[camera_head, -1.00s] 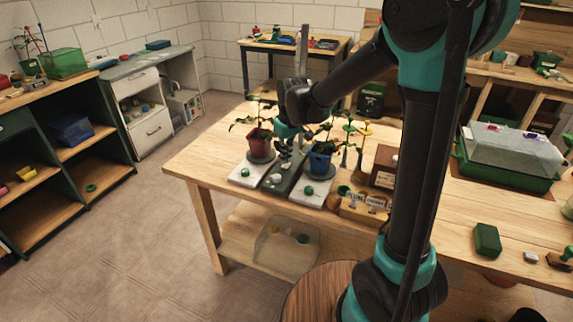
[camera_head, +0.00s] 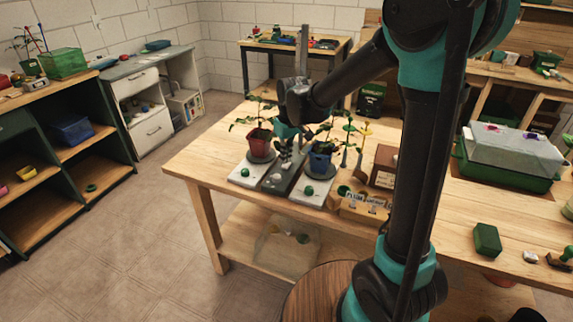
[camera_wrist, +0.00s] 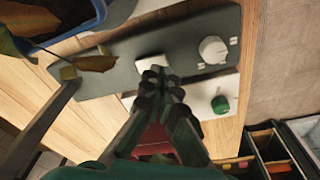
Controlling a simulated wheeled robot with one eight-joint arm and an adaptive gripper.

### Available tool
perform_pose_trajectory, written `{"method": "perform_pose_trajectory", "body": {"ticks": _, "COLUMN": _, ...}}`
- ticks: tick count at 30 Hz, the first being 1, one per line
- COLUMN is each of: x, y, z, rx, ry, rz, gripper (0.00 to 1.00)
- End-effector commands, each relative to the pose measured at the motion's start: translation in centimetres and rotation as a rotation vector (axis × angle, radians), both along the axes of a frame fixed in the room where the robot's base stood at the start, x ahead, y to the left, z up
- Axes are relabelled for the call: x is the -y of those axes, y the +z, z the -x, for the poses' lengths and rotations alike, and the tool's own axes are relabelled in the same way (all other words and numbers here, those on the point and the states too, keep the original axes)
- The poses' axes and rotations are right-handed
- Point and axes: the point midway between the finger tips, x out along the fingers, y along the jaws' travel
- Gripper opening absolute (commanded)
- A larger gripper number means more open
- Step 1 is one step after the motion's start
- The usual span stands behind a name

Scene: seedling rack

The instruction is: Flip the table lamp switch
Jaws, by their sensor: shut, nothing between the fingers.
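The lamp's dark grey base (camera_head: 277,181) lies on the wooden table between two white plates, and a grey post (camera_head: 303,48) rises behind my arm. In the wrist view the base (camera_wrist: 112,72) carries a round white knob (camera_wrist: 212,50) and a pale switch-like piece (camera_wrist: 148,66), partly hidden behind my fingertips. My gripper (camera_wrist: 160,76) is shut and empty, its tips close over that pale piece. I cannot tell whether they touch it. In the head view my gripper (camera_head: 286,146) points down over the base between two potted plants.
A red pot (camera_head: 259,142) stands close left of my gripper and a blue pot (camera_head: 320,162) close right, both with leafy stems. White plates with green knobs (camera_head: 245,172) flank the base. A wooden label box (camera_head: 364,205) stands to the right. The table's front left is clear.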

Motion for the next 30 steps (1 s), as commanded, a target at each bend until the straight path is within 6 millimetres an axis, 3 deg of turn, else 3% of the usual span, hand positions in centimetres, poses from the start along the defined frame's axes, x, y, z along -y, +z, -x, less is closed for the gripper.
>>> {"method": "perform_pose_trajectory", "body": {"ticks": 30, "x": 0.0, "y": -1.3, "z": 0.0, "rx": 0.0, "ry": 0.0, "rz": 0.0, "gripper": 0.0}}
